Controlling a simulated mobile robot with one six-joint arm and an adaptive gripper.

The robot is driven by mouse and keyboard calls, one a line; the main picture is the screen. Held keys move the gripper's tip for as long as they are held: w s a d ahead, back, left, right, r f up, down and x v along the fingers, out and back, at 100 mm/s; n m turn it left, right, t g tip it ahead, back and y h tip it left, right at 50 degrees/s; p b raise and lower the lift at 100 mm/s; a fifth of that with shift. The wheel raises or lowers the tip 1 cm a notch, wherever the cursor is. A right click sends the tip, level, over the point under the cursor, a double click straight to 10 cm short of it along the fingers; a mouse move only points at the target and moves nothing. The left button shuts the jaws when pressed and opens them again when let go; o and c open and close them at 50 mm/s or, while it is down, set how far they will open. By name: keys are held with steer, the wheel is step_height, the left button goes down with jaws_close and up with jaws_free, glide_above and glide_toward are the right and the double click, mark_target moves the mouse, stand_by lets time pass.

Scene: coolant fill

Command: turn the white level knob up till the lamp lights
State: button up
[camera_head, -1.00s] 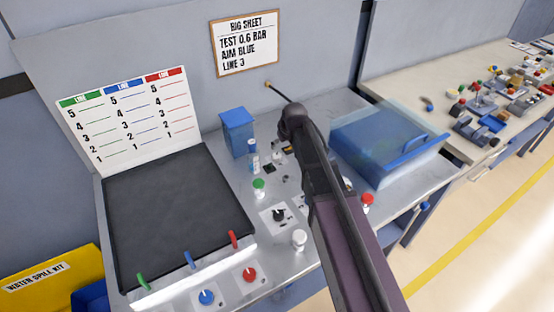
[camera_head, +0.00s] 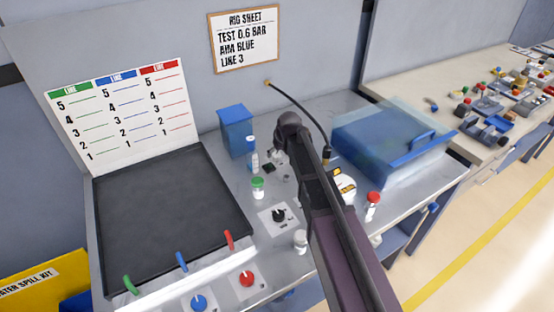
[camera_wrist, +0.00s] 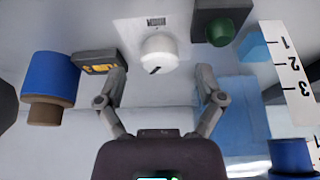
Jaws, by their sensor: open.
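The white level knob (camera_wrist: 158,54) has a dark pointer mark and shows in the wrist view on a pale panel. My gripper (camera_wrist: 162,75) is open, with one finger on each side below the knob in the picture; I see no contact. A dark box with a yellow-lettered face (camera_wrist: 99,65) is left of the knob; I cannot tell if this is the lamp or if it is lit.
A green cap on a dark block (camera_wrist: 217,31) and a numbered scale (camera_wrist: 290,70) are right of the gripper. A blue cylinder (camera_wrist: 53,76) is at left. In the head view, a blue-lidded bin (camera_head: 395,140) and red-capped bottle (camera_head: 373,204) are right of my arm.

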steer(key=shift+b+x, duration=0.65)
steer(key=shift+x, duration=0.3)
steer(key=c, duration=1.1)
